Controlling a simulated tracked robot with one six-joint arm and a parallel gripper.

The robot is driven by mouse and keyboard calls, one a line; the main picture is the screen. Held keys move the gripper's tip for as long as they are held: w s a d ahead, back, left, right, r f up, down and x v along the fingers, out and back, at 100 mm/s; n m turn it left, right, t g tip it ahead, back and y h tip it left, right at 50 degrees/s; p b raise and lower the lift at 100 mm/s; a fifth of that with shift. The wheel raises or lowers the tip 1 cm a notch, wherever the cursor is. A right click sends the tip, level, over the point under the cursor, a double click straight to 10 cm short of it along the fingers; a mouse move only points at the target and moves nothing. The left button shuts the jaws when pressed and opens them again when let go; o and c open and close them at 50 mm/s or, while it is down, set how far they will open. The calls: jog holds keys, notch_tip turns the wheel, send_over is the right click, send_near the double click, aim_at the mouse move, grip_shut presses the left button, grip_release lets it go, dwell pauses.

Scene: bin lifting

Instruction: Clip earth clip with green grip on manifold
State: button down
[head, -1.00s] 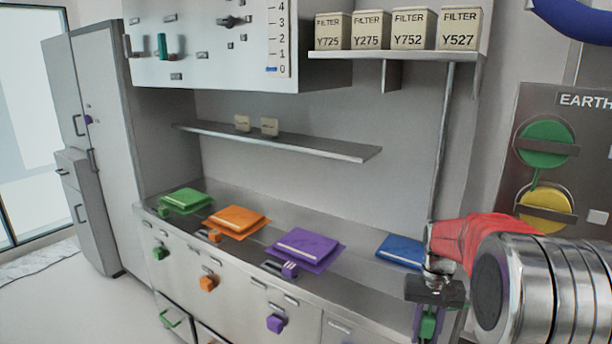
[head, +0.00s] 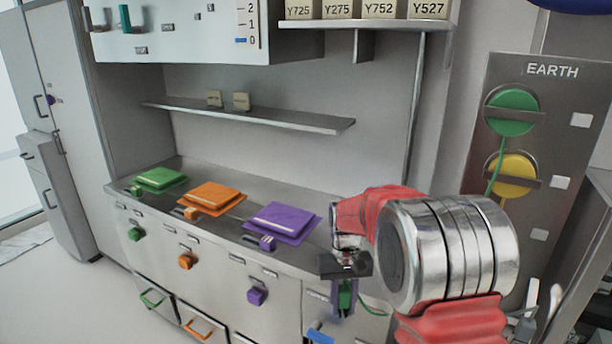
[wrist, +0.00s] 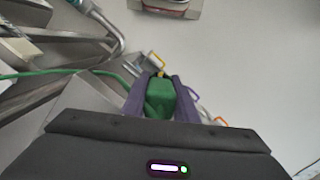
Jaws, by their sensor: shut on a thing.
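My gripper (head: 343,298) has purple fingers and is shut on the green grip of the earth clip (wrist: 160,98). In the head view the grip (head: 345,295) shows as a small green block between the fingers. In the wrist view the clip's yellowish metal tip points away from my gripper. A green cable (wrist: 60,74) runs off to the left in the wrist view. The EARTH panel (head: 570,100) stands at the right with a green reel (head: 512,97) and a yellow reel (head: 515,163). I cannot tell which part is the manifold.
A bench (head: 330,236) carries green, orange and purple folders (head: 282,220). Drawers with coloured handles are below it. A bent metal pipe (wrist: 118,35) lies at the upper left in the wrist view. Open floor (head: 140,290) lies at the left.

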jog(key=s+f, duration=0.4)
jog(key=f, duration=1)
jog(key=shift+f, duration=0.35)
jog(key=shift+s, duration=0.1)
